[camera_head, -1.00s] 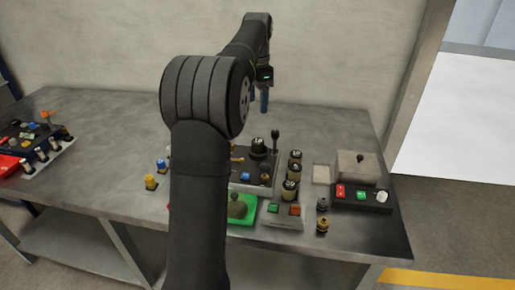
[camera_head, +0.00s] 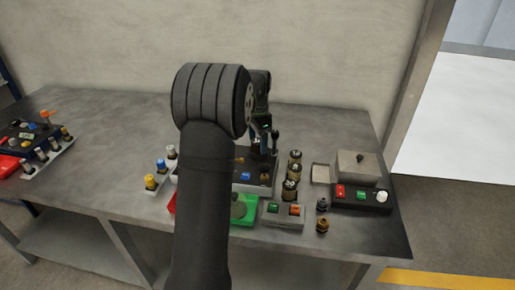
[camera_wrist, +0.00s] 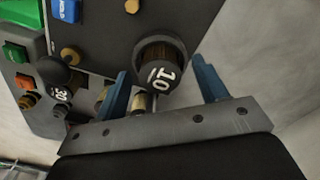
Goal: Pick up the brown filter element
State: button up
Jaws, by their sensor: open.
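A round element with brown sides and a black cap marked 10 (camera_wrist: 160,62) stands on the dark panel in the wrist view. I take it for the brown filter element. My gripper (camera_wrist: 161,72) is open, with one blue finger on each side of it in the picture. I cannot tell whether the fingers touch it or how far above it they are. In the head view my gripper (camera_head: 264,130) is over the back of the dark panel (camera_head: 262,179), and my arm hides part of that area.
A black lever (camera_head: 275,140) stands close right of the gripper. Several capped cylinders (camera_head: 290,187) stand farther right. A grey box (camera_head: 357,166) and a button box (camera_head: 361,197) are at the right. A green tray (camera_head: 244,213) is partly hidden by my arm. The table's back is clear.

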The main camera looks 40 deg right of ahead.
jog(key=shift+f, duration=0.55)
jog(key=c, duration=1.1)
jog(key=shift+r, duration=0.1)
